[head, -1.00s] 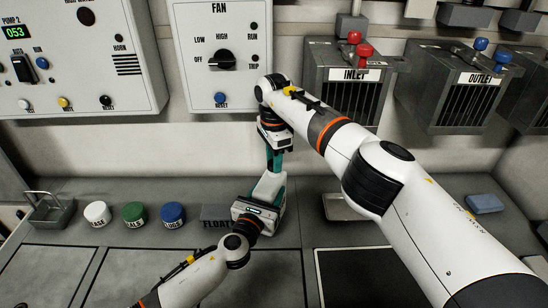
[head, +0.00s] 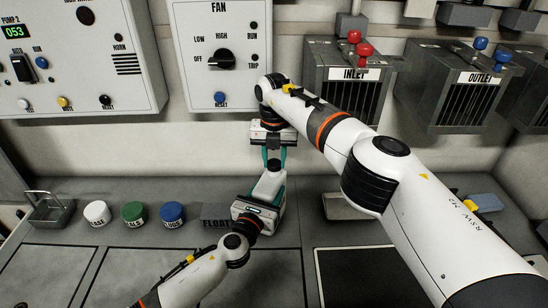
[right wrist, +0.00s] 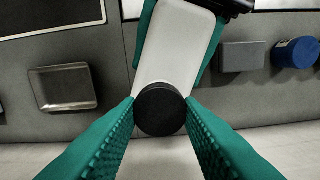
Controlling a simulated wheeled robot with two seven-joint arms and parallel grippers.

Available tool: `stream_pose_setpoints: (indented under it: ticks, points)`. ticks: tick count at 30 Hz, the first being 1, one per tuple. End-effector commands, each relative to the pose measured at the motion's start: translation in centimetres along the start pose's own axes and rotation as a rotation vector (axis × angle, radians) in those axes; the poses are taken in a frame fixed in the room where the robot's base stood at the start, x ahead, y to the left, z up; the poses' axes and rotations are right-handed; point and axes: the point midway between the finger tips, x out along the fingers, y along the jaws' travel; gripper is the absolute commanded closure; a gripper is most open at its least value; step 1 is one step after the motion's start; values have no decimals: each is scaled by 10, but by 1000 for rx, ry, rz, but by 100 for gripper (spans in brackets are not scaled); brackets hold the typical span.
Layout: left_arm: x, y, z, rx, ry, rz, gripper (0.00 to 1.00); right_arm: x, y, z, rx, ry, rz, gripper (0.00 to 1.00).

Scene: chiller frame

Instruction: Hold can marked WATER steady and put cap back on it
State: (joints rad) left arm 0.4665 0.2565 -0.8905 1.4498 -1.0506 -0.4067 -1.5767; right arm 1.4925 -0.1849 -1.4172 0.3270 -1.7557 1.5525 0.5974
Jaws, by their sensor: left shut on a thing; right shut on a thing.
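The white can (head: 268,186) stands above the counter, held in my left gripper (head: 270,197), whose teal fingers are shut on its body. No WATER marking can be read on it. The round black cap (head: 273,164) is at the can's top end, between the teal fingers of my right gripper (head: 275,158), shut on it from above. In the right wrist view the cap (right wrist: 160,110) sits between both fingertips and overlaps the end of the white can (right wrist: 175,45). Whether the cap is seated or just over the opening cannot be told.
White, green and blue round containers (head: 134,212) stand left on the counter, near a grey FLOAT block (head: 216,213) and a wire-handled tray (head: 50,211). A shallow metal tray (head: 345,207) lies right of the can. The FAN panel (head: 218,55) and INLET box (head: 350,80) are behind.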

Motion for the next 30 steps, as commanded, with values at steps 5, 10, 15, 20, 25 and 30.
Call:
stream_pose_setpoints:
  ticks: [5,10,15,20,25,30]
  points:
    - [0,0,1,0,-1,0,100,0,0,0,363,1,0,88]
    - [0,0,1,0,-1,1,100,0,1,0,693,1,-1,88]
    - [0,0,1,0,-1,1,100,0,1,0,900,0,-1,88]
    - [0,0,1,0,-1,1,100,0,1,0,954,1,-1,88]
    - [0,0,1,0,-1,1,100,0,1,0,954,1,-1,88]
    - [0,0,1,0,-1,1,100,0,1,0,953,1,-1,49]
